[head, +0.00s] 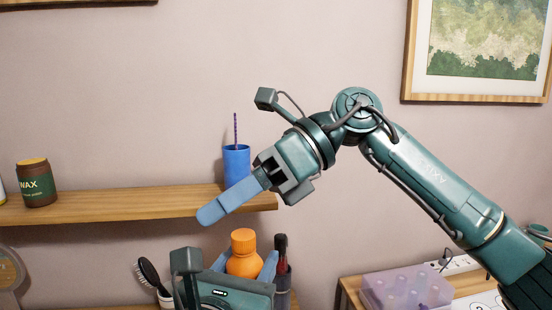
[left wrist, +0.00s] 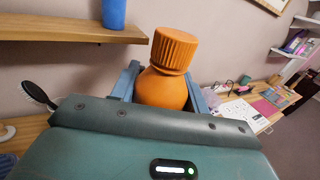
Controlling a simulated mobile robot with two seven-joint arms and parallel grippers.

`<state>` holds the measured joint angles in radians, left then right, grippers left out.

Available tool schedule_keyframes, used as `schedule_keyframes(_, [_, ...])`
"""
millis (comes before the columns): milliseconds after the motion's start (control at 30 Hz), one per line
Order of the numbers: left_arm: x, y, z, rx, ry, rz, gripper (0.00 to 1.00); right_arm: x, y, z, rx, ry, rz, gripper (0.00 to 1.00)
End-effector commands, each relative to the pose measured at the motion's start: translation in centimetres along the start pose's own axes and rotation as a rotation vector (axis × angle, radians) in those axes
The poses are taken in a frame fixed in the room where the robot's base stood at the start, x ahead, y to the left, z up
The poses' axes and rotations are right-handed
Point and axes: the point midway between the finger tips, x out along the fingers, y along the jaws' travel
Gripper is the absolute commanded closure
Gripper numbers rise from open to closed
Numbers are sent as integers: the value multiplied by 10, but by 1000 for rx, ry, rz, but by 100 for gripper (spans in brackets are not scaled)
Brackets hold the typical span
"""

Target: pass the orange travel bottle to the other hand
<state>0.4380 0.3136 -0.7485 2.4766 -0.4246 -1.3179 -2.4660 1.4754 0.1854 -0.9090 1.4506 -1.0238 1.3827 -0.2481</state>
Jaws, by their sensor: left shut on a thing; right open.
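The orange travel bottle (head: 244,255) has a ribbed orange cap and stands cap up at the bottom middle of the head view. My left gripper (head: 246,262) is shut on its body, one blue finger on each side. The bottle (left wrist: 163,85) also shows between the fingers in the left wrist view, cap clear above them. My right gripper (head: 212,213) comes in from the right, above and slightly left of the bottle, its fingers pointing down and left. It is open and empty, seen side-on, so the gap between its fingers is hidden. It appears apart from the bottle.
A wooden shelf (head: 120,207) behind carries a brown wax jar (head: 36,183) and a blue cup (head: 236,163). Below are a black hairbrush (head: 149,271) and a dark bottle with a red band (head: 281,262). A translucent purple organiser (head: 405,288) stands lower right.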

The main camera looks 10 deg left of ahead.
Motion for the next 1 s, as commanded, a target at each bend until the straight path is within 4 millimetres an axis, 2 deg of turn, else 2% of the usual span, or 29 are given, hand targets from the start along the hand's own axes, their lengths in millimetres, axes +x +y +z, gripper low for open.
schedule_keyframes(100, [0, 0, 0, 0, -1, 0, 80, -16, 1, 3, -50, 205, -140, 60])
schedule_keyframes(233, [0, 0, 0, 0, -1, 0, 80, -39, 1, 4, -69, 386, -277, 60])
schedule_keyframes(400, [0, 0, 0, 0, -1, 0, 80, -65, 5, 8, -68, 531, -404, 60])
schedule_keyframes(533, [0, 0, 0, 0, -1, 0, 80, -74, 6, 8, -63, 578, -448, 60])
schedule_keyframes(733, [0, 0, 0, 0, -1, 0, 80, -63, -1, -2, -62, 589, -453, 60])
schedule_keyframes(1000, [0, 0, 0, 0, -1, 0, 80, -24, -23, -29, -62, 587, -450, 60])
